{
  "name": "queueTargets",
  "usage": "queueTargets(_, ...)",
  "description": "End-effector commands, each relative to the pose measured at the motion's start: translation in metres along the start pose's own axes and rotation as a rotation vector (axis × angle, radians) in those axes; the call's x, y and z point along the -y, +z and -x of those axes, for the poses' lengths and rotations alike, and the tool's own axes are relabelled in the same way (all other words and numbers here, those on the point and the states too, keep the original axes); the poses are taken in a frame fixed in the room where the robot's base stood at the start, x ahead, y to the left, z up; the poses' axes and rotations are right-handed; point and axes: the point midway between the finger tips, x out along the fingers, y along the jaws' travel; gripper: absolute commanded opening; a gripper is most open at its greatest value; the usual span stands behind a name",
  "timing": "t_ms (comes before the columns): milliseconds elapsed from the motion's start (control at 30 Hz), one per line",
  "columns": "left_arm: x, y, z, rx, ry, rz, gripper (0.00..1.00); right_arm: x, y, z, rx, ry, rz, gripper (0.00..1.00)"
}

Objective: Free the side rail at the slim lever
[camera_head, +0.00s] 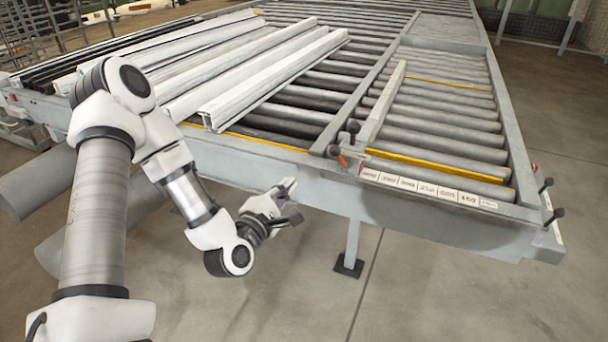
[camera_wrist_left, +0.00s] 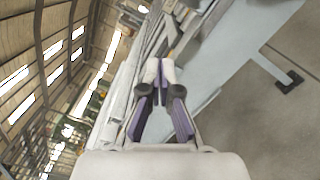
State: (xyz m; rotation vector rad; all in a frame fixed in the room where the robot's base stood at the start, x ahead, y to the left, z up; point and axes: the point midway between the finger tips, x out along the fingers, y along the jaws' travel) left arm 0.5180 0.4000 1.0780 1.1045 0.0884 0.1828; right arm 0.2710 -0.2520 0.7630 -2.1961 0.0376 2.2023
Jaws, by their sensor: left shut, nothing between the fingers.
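The side rail (camera_head: 382,102) is a pale bar lying lengthwise over the rollers, right of the middle beam. At its near end are two black-knobbed levers, an upper one (camera_head: 353,127) and a lower one (camera_head: 334,151), beside a small red part (camera_head: 342,161). I cannot tell which is the slim lever. My left gripper (camera_head: 290,188) is in front of the bench's front beam, left of and below these levers, apart from them. In the left wrist view its fingertips (camera_wrist_left: 160,72) meet with nothing between them. My right gripper is not in view.
Several long white profiles (camera_head: 255,75) lie on the left rollers. The front beam (camera_head: 440,212) carries a number strip (camera_head: 425,188). Two more black-knobbed levers (camera_head: 546,186) stick out at the right corner. A bench leg (camera_head: 352,245) stands below; the floor in front is clear.

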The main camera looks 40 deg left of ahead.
Motion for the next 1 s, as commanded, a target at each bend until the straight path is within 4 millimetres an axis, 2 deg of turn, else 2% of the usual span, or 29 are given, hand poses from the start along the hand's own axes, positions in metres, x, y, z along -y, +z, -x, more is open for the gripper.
queueTargets(33, 0.007, -0.004, -0.003, 0.000, 0.006, 0.000, 0.00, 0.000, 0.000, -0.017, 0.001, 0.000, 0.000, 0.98)
queueTargets(100, 0.009, -0.005, -0.008, 0.000, 0.008, -0.002, 0.00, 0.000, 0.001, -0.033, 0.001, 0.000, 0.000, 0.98)
queueTargets(400, 0.008, -0.004, -0.020, 0.006, 0.006, 0.007, 0.00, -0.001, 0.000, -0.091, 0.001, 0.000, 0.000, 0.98)
queueTargets(467, -0.001, 0.001, -0.033, 0.002, -0.001, -0.005, 0.00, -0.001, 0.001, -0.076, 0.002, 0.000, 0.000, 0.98)
queueTargets(767, -0.002, 0.002, -0.094, 0.003, -0.002, -0.004, 0.00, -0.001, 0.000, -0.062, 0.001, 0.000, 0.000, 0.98)
queueTargets(1000, -0.001, 0.035, -0.104, 0.005, -0.003, 0.000, 0.00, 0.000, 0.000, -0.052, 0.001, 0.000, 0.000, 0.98)
